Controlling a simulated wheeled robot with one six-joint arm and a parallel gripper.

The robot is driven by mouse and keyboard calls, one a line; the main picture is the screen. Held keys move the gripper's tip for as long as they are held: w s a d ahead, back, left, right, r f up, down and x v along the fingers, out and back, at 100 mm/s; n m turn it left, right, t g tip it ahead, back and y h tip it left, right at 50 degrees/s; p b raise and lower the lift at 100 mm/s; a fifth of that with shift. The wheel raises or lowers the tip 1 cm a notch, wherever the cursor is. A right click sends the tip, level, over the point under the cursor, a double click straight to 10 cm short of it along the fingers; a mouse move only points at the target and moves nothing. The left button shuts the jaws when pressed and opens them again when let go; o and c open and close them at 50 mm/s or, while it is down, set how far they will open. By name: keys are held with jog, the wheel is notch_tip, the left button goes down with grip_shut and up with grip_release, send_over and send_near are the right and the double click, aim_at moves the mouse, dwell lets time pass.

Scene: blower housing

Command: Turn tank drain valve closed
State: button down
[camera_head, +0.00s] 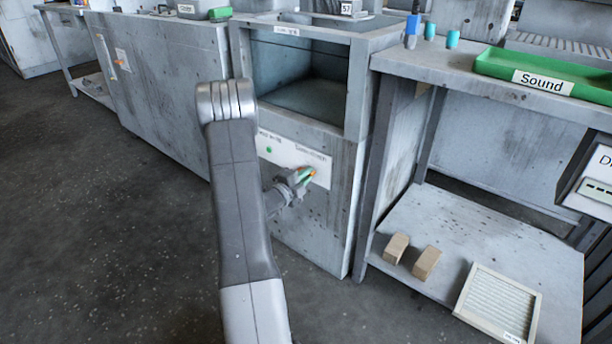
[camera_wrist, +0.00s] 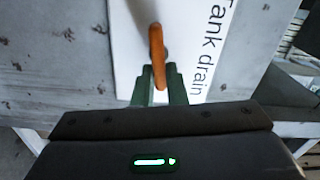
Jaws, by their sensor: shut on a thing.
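The tank drain valve shows as an orange handle (camera_wrist: 157,55) against a white panel labelled "Tank drain" (camera_wrist: 205,45) in the wrist view. In the head view the orange handle (camera_head: 312,172) is small and partly hidden by my gripper. My gripper (camera_wrist: 160,88) has green fingers shut on the near end of the handle. In the head view my gripper (camera_head: 304,175) reaches the right part of the white panel (camera_head: 275,152) on the grey tank cabinet (camera_head: 315,220). The valve body behind the handle is hard to make out.
To the right, a workbench (camera_head: 450,75) holds a green "Sound" tray (camera_head: 500,62). Its lower shelf (camera_head: 430,215) holds two tan blocks (camera_head: 426,263) and a framed filter (camera_head: 498,303). The floor (camera_head: 110,220) at left is clear.

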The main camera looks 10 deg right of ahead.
jog(key=shift+f+m, duration=0.2)
jog(key=shift+m, duration=0.8)
jog(key=c, duration=1.5)
grip_release()
jog(key=shift+o, duration=0.2)
jog(key=p+v, duration=0.3)
jog(key=v, duration=1.1)
jog(key=shift+d, duration=0.1)
